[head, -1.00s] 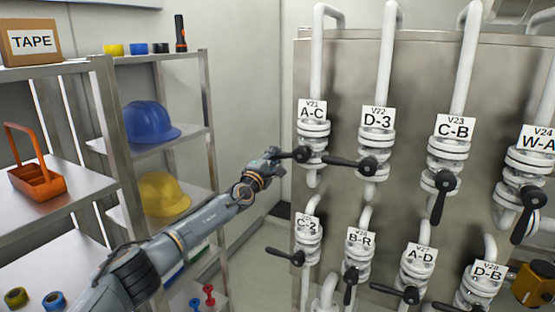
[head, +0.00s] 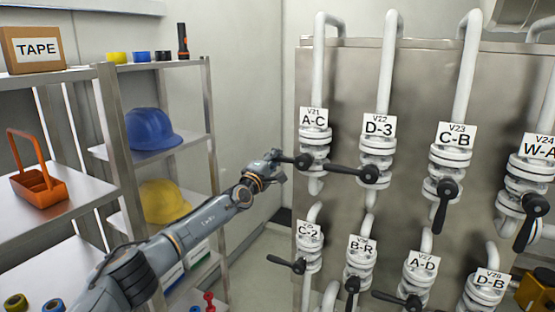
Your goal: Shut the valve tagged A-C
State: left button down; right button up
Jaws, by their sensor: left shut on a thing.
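The valve tagged A-C (head: 314,140) is the top-left valve on the panel, a white flanged body on a vertical white pipe. Its black lever (head: 290,160) points left, roughly horizontal, across the pipe. My left gripper (head: 277,157) is at the lever's outer end and shut on it; the fingers are small and partly hidden here. My right gripper is not in view.
The D-3 valve (head: 376,150) stands close on the right, its black lever (head: 350,172) reaching left under the A-C valve. The C-2 valve (head: 309,248) is below. A metal shelf (head: 207,100) with helmets stands left of my arm.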

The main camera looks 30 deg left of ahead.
pick_arm(q)
jog(key=shift+f, duration=0.1)
jog(key=c, duration=1.5)
grip_release()
jog(key=shift+s+a, duration=0.1)
jog(key=shift+s, duration=0.05)
jog(key=o, duration=0.3)
jog(key=shift+s+r, duration=0.2)
jog(key=shift+s, duration=0.05)
jog(key=shift+s+r, duration=0.15)
jog(key=shift+s, duration=0.1)
jog(key=shift+w+f, duration=0.25)
jog(key=s+f, duration=0.2)
jog(key=s, duration=1)
jog(key=shift+a, duration=0.2)
